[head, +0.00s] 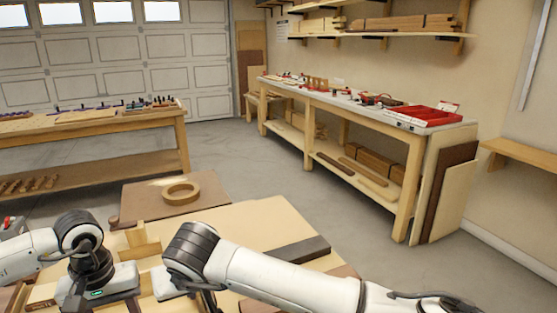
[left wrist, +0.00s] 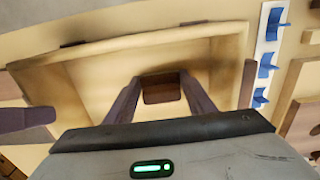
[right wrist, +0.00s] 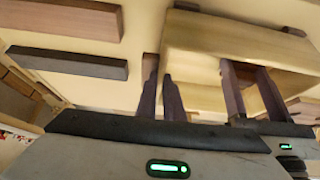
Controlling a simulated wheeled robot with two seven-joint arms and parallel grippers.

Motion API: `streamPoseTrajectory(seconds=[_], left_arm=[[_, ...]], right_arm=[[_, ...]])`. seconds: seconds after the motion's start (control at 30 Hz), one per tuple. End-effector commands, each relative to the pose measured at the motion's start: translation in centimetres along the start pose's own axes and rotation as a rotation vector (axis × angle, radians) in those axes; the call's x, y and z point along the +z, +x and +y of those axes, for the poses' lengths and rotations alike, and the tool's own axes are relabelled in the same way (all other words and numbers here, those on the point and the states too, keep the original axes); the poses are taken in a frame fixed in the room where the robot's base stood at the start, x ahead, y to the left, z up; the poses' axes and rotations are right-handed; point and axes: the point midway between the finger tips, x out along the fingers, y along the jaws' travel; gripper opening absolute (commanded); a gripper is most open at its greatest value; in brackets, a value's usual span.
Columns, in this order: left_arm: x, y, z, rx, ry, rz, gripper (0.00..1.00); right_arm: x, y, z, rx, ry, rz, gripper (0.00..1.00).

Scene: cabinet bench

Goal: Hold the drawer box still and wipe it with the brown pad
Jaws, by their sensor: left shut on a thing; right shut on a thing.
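The drawer box (head: 145,244) is pale wood on the bench, partly hidden by my arms in the head view. Its open frame shows in the left wrist view (left wrist: 88,62) and the right wrist view (right wrist: 235,40). My left gripper (left wrist: 162,85) is shut on the box, with a brown part of it between the fingers. My right gripper (right wrist: 161,85) has its fingers close together beside the box. A strip of the brown pad (right wrist: 151,63) shows at its fingertips; the rest is hidden. In the head view both grippers' fingertips are hidden.
A dark bar (head: 297,250) lies on the bench right of the box. A pale strip with blue clips (left wrist: 266,55) is beside the box. A wooden ring (head: 181,193) lies on a brown board beyond. The pale bench top (head: 255,220) between is clear.

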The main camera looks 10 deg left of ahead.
Motion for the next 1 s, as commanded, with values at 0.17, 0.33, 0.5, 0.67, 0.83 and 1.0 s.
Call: streamPoseTrajectory(seconds=[0.17, 0.33, 0.5, 0.67, 0.83, 1.0], left_arm=[[0.0, 0.1, 0.5, 0.002, 0.001, 0.0, 0.21], [0.0, 0.1, 1.6, 0.003, 0.001, 0.0, 0.21], [0.0, 0.2, 2.6, 0.003, 0.001, 0.0, 0.21], [0.0, 0.3, 3.4, 0.002, 0.0, 0.001, 0.21], [0.0, 0.3, 3.8, 0.002, 0.0, 0.001, 0.21], [0.0, 0.3, 4.6, 0.003, 0.002, 0.0, 0.21]], right_arm=[[0.6, 0.4, 0.1, 0.002, 0.003, -0.015, 0.0], [0.6, 0.4, 0.1, 0.002, 0.003, -0.015, 0.0], [0.6, 0.4, 0.1, 0.003, 0.003, -0.015, 0.0], [0.6, 0.4, 0.1, 0.003, 0.003, -0.015, 0.0], [0.6, 0.4, 0.1, 0.003, 0.003, -0.015, 0.0], [0.6, 0.4, 0.1, 0.002, 0.003, -0.015, 0.0]])
